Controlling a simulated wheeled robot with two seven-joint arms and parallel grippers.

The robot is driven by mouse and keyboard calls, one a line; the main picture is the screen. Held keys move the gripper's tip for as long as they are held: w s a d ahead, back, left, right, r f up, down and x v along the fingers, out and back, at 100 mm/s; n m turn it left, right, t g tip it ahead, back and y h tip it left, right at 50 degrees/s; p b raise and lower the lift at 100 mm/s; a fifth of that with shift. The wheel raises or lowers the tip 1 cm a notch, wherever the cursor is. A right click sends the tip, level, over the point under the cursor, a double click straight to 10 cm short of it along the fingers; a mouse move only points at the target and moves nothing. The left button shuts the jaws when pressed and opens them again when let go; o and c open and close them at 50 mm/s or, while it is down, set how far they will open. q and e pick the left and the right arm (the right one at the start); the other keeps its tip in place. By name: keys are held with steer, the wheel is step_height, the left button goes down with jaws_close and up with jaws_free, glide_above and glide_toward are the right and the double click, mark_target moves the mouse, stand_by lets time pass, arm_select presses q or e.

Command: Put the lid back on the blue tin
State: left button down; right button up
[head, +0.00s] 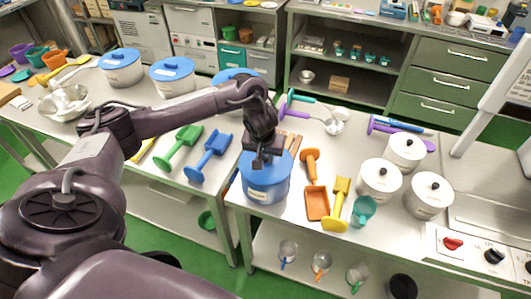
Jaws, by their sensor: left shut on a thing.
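The blue tin (263,193) stands upright on the steel table, near its front edge in the middle of the head view. Its blue lid (279,168) is at the tin's top. I cannot tell whether it is seated or slightly above the rim. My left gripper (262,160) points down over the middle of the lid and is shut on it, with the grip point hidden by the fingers. My right gripper is not in view.
White lidded pots (379,180) stand farther right. Blue and green scoops (210,157) lie on the left table, with blue-lidded white pots (172,78) behind.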

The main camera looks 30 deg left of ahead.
arm_select(q)
steer(key=shift+f+p, duration=0.15)
steer(key=shift+p, duration=0.3)
stand_by(0.6)
steer(key=c, duration=0.7)
jaws_free()
steer(key=shift+o, duration=0.2)
step_height(320, 180, up, 3)
steer(key=p, duration=0.3)
steer(key=shift+f, duration=0.1)
steer(key=shift+r+p, duration=0.7)
steer(key=shift+r, duration=1.4)
